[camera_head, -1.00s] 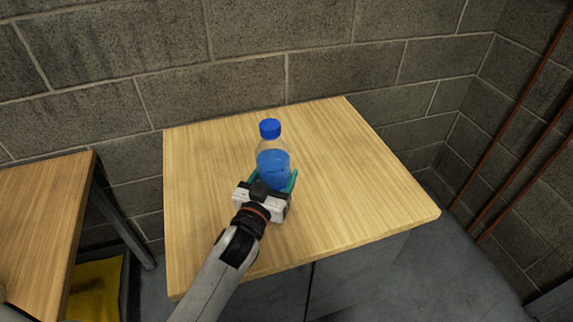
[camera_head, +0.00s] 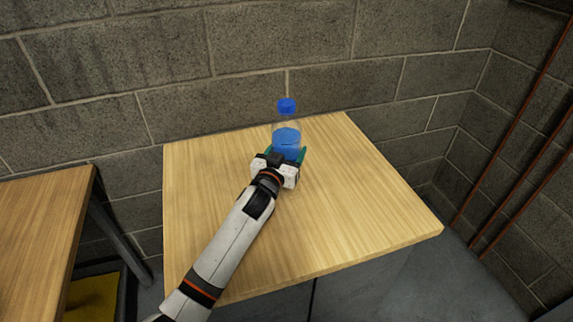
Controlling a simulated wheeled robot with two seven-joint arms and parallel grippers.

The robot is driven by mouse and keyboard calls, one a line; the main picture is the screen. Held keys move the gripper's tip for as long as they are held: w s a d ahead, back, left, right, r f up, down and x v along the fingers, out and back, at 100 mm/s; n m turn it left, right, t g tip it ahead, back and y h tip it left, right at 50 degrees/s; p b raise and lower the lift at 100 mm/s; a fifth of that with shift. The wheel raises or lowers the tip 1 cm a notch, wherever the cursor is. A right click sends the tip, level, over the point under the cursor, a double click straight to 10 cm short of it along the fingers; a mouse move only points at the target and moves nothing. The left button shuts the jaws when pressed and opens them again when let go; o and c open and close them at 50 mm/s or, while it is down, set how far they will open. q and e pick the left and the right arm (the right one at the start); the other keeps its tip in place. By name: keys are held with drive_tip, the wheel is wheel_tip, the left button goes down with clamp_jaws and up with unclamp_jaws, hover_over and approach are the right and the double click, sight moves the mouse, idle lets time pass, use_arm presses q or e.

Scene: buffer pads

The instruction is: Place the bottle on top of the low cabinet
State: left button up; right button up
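The bottle (camera_head: 286,138) is clear with a blue cap and blue liquid, and stands upright over the far half of the low cabinet's light wooden top (camera_head: 355,190). My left gripper (camera_head: 287,153) reaches in from the lower left, with its teal fingers on either side of the bottle's lower part, shut on it. The gripper hides the bottle's base, so I cannot tell whether it touches the top or hangs just above it. My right gripper is not in view.
A grey block wall (camera_head: 250,60) rises behind the cabinet. A wooden table (camera_head: 40,230) stands at the left, with something yellow (camera_head: 95,298) below it. Reddish pipes (camera_head: 515,135) run along the right wall. The cabinet top is clear around the bottle.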

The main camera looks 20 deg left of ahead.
use_arm(q)
drive_tip(key=shift+f, duration=1.75)
drive_tip(key=shift+f+b, duration=0.1)
drive_tip(key=shift+b, duration=0.2)
drive_tip(key=o, duration=1.5)
drive_tip(key=shift+f, duration=0.15)
drive_tip(key=shift+c, duration=0.2)
drive_tip(key=shift+s, duration=0.1)
drive_tip(key=shift+s, duration=0.3)
drive_tip(key=s, duration=0.7)
drive_tip(key=s+a, duration=0.1)
drive_tip(key=s, duration=0.3)
drive_tip(key=shift+s, duration=0.2)
